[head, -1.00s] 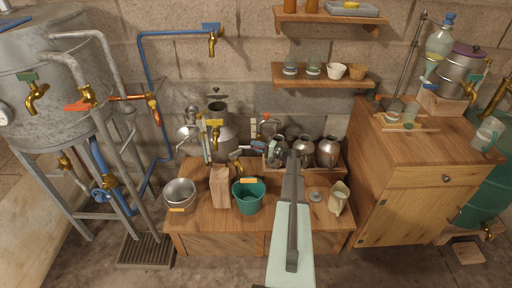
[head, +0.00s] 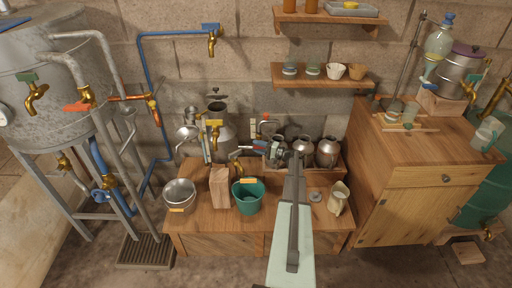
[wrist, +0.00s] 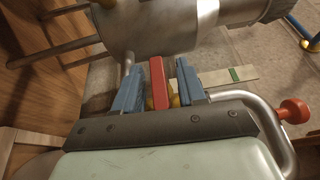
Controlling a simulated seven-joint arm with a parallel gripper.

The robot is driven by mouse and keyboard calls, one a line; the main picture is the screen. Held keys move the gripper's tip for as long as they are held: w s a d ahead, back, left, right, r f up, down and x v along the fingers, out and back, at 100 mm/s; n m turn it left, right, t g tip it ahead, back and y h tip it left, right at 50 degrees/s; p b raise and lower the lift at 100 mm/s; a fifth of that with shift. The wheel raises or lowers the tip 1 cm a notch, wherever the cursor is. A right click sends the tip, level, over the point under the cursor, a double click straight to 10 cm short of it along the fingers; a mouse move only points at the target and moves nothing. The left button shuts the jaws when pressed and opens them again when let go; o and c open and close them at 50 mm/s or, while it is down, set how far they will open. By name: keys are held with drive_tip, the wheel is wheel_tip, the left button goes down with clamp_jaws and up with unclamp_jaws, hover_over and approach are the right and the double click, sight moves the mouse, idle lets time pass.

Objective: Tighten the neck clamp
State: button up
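A small metal still (head: 222,140) stands at the back left of the low wooden table. In the wrist view, a metal vessel (wrist: 165,25) lies across the top. A red bar (wrist: 158,82), which may be the clamp's lever, stands between the blue fingers of my gripper (wrist: 160,85). Narrow gaps show on both sides of the bar, so the fingers look open around it. In the head view my gripper (head: 259,147) is right of the still, in front of the metal jugs. The clamp itself is too small to make out there.
A steel pot (head: 180,194), a wooden block (head: 219,187), a green bucket (head: 248,198) and a cream jug (head: 339,198) stand on the table. Metal jugs (head: 327,152) are behind my arm. In the wrist view, a bent pipe with a red knob (wrist: 293,110) is close on the right.

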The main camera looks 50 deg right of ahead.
drive_tip(key=v, duration=1.2)
drive_tip(key=shift+s+d, duration=0.15)
drive_tip(key=shift+s, duration=0.1)
drive_tip(key=shift+f, duration=0.1)
idle(0.7)
